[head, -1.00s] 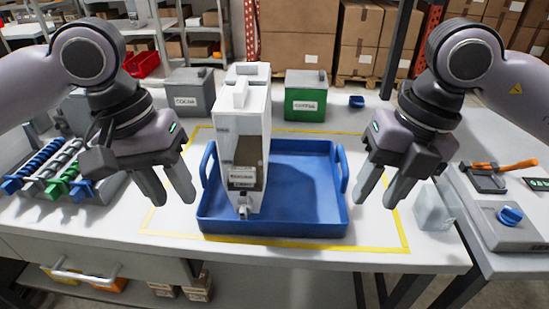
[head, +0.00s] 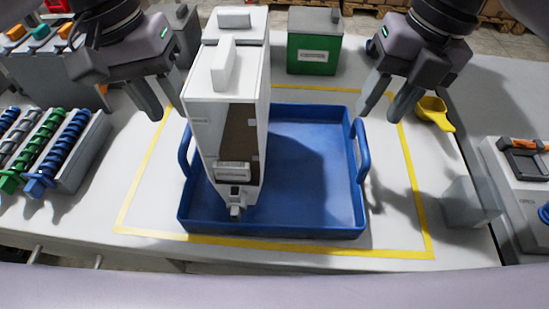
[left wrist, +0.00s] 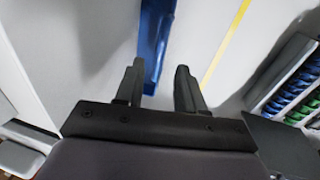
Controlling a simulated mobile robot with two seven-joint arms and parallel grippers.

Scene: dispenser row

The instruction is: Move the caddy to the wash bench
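The caddy is a blue tray (head: 310,195) with a raised handle on its left and right sides. It stands on the pale bench inside a yellow taped outline. My left gripper (head: 159,112) is open and empty, above and left of the left handle. In the left wrist view, a blue strip of the caddy (left wrist: 157,35) shows just beyond the open fingers. My right gripper (head: 379,112) is open and empty near the right handle, apparently above it. I cannot identify the wash bench.
A green box (head: 314,50) stands behind the caddy. Spiral racks (head: 75,150) lie at the left. A grey device (head: 520,185) sits on the adjoining right surface.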

